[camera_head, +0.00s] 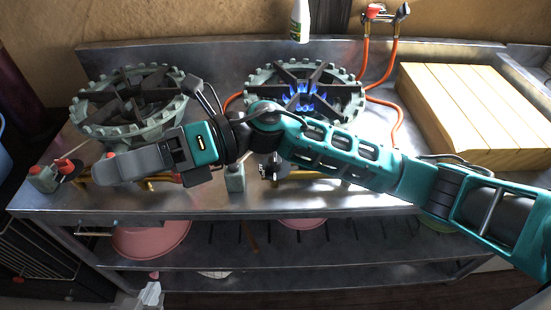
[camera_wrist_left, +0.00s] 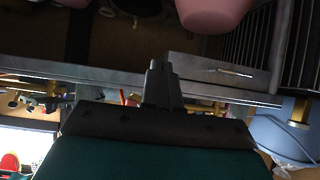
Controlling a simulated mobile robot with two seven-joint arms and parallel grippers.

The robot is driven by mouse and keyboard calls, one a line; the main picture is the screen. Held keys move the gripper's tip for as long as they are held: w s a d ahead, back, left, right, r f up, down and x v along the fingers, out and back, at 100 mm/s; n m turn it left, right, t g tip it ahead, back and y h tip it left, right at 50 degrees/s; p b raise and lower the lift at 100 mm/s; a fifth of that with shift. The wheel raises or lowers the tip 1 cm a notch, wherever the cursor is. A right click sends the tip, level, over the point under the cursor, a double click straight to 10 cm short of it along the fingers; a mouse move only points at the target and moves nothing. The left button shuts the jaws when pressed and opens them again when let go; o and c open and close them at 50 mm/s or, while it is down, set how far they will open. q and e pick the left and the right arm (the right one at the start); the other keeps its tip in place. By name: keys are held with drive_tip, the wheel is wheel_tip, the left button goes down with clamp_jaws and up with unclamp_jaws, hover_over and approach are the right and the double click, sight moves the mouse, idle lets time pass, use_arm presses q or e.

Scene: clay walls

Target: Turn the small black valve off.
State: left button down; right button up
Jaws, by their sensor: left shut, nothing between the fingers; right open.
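A long teal arm crosses the head view from the right. The grey gripper at its left end (camera_head: 108,170), which I take as my right, is side-on above the counter's front left, so its jaw gap is hidden. Red and dark knobs (camera_head: 66,167) lie just left of it. My left gripper (camera_wrist_left: 160,75) shows in the left wrist view, its grey fingers together and empty, in front of the counter edge. I cannot make it out in the head view. Small dark fittings (camera_head: 268,170) sit below the arm. I cannot tell which one is the small black valve. The right burner (camera_head: 305,92) has blue flames.
An unlit burner (camera_head: 130,100) stands at the left. Orange hoses (camera_head: 396,118) run behind and beside the lit burner. A slatted wooden board (camera_head: 480,105) lies at the right. A pink bowl (camera_head: 150,240) is on the shelf below; a pink bowl (camera_wrist_left: 212,14) also tops the wrist view.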

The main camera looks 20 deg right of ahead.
wheel_tip(320, 180, down, 4)
drive_tip(key=d+n+g+h, duration=0.1)
drive_tip(key=d+n+h, duration=0.1)
drive_tip(key=n+h, duration=0.4)
drive_tip(key=n+t+h+b, duration=0.3)
drive_tip(key=n+t+h, duration=0.25)
drive_tip(key=h, duration=0.65)
hover_over(275, 161)
drive_tip(key=f, duration=0.1)
use_arm(q)
drive_tip(key=shift+w+d+f+b, duration=0.15)
drive_tip(key=shift+d+f, duration=0.2)
drive_tip(key=shift+f, duration=0.25)
drive_tip(key=shift+w+d+f+b, duration=0.15)
drive_tip(key=shift+d+f, duration=0.15)
drive_tip(key=shift+f, duration=0.25)
use_arm(e)
drive_tip(key=shift+m, duration=0.45)
drive_tip(key=f, duration=0.8)
drive_tip(key=w+f, duration=0.1)
drive_tip(key=f, duration=0.3)
drive_tip(key=shift+w+d+f, duration=0.1)
drive_tip(key=shift+d+f, duration=0.2)
drive_tip(key=shift+c, duration=0.4)
drive_tip(key=c, duration=0.9)
